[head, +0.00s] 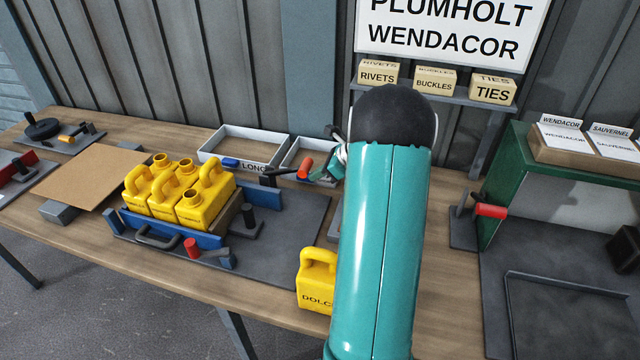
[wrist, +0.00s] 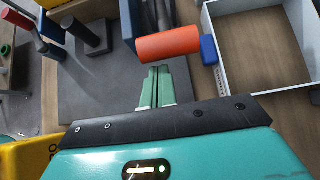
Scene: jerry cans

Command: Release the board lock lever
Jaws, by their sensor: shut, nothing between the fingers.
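A lever with an orange-red cylindrical handle (head: 305,168) stands at the back right corner of the dark board (head: 290,240). In the wrist view the handle (wrist: 168,45) lies just beyond my fingertips, on its side with a dark rod behind it. My gripper (head: 338,165) is beside the handle, to its right in the head view. In the wrist view its green fingers (wrist: 156,72) are together and empty, pointing at the handle. They look very close, and I cannot tell whether they touch it. My teal arm hides part of the board's right side.
Several yellow jerry cans (head: 180,190) stand in the blue-sided holder on the board. Another yellow can (head: 317,280) stands at the front. White trays (head: 243,146) lie behind the lever. Another red-handled lever (head: 490,210) stands by the green cabinet (head: 520,165).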

